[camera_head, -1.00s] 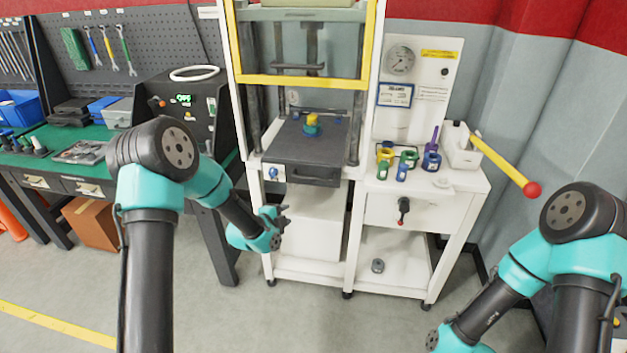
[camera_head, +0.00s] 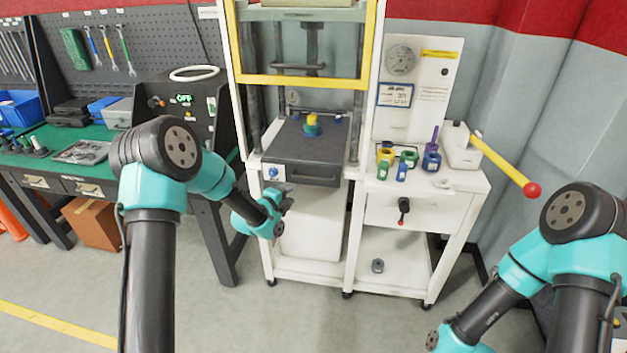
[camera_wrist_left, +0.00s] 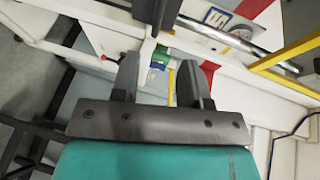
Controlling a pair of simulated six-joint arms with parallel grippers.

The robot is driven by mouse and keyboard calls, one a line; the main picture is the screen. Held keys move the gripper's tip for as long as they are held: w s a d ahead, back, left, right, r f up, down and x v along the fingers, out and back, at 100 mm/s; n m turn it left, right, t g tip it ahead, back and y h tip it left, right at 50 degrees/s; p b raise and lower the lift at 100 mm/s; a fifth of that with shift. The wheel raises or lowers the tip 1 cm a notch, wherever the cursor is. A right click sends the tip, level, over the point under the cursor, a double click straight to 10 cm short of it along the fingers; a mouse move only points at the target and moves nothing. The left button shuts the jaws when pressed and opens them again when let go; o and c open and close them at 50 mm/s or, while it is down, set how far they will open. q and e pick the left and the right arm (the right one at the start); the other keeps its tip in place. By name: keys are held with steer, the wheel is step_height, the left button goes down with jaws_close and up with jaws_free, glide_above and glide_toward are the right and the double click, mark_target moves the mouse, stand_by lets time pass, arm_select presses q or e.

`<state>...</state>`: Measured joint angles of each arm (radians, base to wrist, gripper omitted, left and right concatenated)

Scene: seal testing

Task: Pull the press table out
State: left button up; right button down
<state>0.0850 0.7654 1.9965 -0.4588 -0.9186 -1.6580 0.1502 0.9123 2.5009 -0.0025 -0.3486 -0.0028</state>
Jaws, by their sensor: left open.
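The press table (camera_head: 285,151) is a dark grey slab inside the press frame, with a dark handle (camera_head: 315,181) across its front face. A yellow and blue part (camera_head: 312,124) stands upright on the table. My left gripper (camera_head: 284,195) is just below and in front of the table's front left corner, left of the handle and apart from it. Its two open fingers show empty in the left wrist view (camera_wrist_left: 158,82). The handle cannot be made out clearly in that view. My right arm is at the lower right of the head view, its gripper outside the picture.
A yellow guard frame (camera_head: 300,82) crosses the press above the table. To the right, a white bench top (camera_head: 455,183) carries several coloured parts and a yellow lever with a red knob (camera_head: 532,189). A green-topped workbench (camera_head: 80,133) stands left. Floor in front is clear.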

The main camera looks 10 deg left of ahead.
mark_target(312, 179)
arm_select(q)
steer(key=shift+x, duration=8)
steer(key=shift+a, duration=0.15)
jaws_close()
